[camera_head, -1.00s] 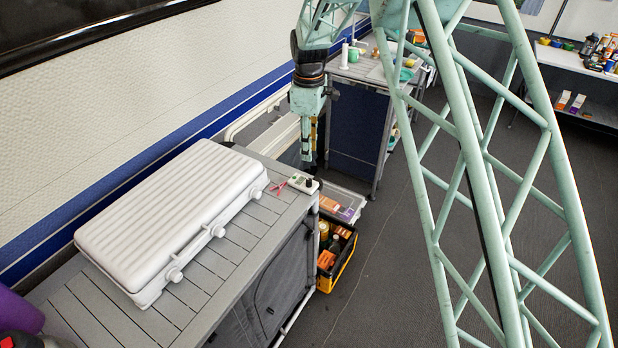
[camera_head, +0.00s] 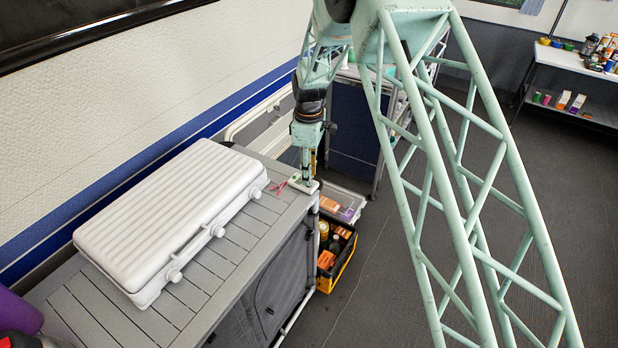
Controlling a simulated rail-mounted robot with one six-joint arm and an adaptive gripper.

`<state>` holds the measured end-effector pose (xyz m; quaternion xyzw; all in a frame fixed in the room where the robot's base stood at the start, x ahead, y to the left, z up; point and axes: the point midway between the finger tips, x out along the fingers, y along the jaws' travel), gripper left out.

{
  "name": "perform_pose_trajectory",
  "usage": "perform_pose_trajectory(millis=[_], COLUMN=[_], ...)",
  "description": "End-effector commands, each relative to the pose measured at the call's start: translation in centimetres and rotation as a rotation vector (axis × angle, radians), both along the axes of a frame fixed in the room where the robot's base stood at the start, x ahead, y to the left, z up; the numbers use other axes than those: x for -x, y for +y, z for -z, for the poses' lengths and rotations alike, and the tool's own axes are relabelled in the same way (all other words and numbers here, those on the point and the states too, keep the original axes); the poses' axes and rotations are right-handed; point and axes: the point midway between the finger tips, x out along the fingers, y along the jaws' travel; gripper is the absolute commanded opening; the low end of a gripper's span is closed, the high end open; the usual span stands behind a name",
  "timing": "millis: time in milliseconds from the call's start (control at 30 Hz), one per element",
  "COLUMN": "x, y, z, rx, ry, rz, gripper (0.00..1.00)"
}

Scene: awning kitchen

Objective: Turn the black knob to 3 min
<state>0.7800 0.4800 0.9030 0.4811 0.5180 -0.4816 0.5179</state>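A small white device (camera_head: 295,186) lies at the far right corner of the grey slatted counter (camera_head: 207,280). The black knob on it is hidden behind my gripper in this view. My gripper (camera_head: 307,180) points straight down over the device, with its tips at or just above its top face. Its fingers look close together, but they are too small to tell whether they are open, shut or around the knob.
A large white ribbed case (camera_head: 170,215) takes up much of the counter. A small red item (camera_head: 277,188) lies left of the device. A yellow-edged crate (camera_head: 335,262) and a clear bin (camera_head: 345,196) stand below the counter's right end.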

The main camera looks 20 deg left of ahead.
Motion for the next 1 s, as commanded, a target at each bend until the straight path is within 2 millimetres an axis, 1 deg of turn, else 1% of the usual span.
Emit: perform_pose_trajectory(millis=[100,200,567,600,867,1000], x=[0.0,0.0,0.0,0.0,0.0,0.0], y=[0.0,0.0,0.0,0.0,0.0,0.0], z=[0.9,1.4,1.6,1.6,1.6,1.6], rx=[0.000,0.000,0.000,0.000,0.000,0.000], ry=[0.000,0.000,0.000,0.000,0.000,0.000], rz=[0.000,0.000,0.000,0.000,0.000,0.001], gripper=[0.27,0.27,0.27,0.26,0.03,0.02])
